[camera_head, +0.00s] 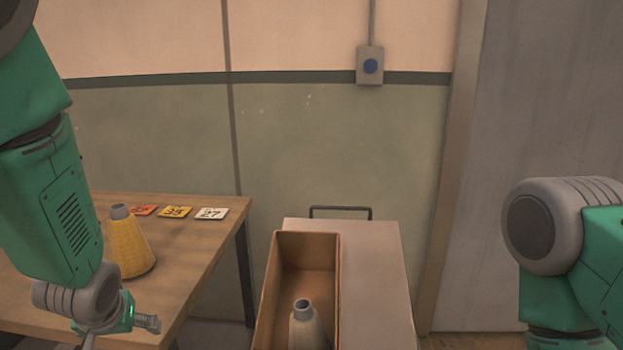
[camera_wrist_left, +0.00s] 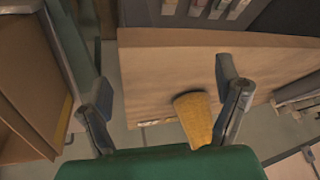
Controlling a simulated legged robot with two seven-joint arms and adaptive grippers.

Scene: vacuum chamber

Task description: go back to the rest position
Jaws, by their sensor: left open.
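My left arm comes down at the left of the head view. Its gripper (camera_head: 120,326) hangs low at the front edge of the wooden table, partly cut off by the frame. In the left wrist view the left gripper's (camera_wrist_left: 164,80) fingers are spread wide apart with nothing held between them. A yellow cone-shaped vessel (camera_head: 128,245) stands upright on the table behind the gripper; a yellow shape (camera_wrist_left: 195,118) also shows near one finger in the wrist view. My right arm is bent at the right edge of the head view, and its gripper is out of frame.
The wooden table (camera_head: 205,252) carries numbered orange, yellow and white tags (camera_head: 176,212). An open brown box (camera_head: 272,290) holds a pale cone-shaped vessel (camera_head: 304,332) on a cart (camera_head: 378,270) with a handle. A switch box with a blue button (camera_head: 370,66) is on the wall.

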